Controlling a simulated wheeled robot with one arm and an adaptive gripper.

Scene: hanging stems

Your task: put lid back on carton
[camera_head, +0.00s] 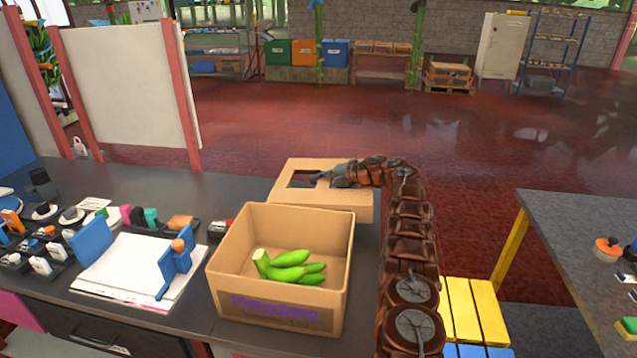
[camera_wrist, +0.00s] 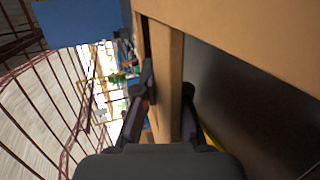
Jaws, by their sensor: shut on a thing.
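The open carton (camera_head: 322,312) stands upright on the dark table, with purple lettering on its front and several green bananas (camera_head: 287,266) inside. The cardboard lid (camera_head: 355,202) is just behind the carton, with a dark cut-out in its top. My gripper (camera_head: 318,179) reaches over the lid from the right, its fingers at the cut-out. In the wrist view, my gripper (camera_wrist: 168,88) has one finger on each side of a cardboard strip of the lid (camera_wrist: 169,62) and is shut on it. Whether the lid touches the table or hangs slightly above it cannot be told.
Left of the carton, the table (camera_head: 150,185) holds a paper stack (camera_head: 125,275), blue holders (camera_head: 92,243) and several small items. A yellow slatted surface (camera_head: 475,310) lies right of my arm. Another table (camera_head: 570,225) stands farther right, with open floor between.

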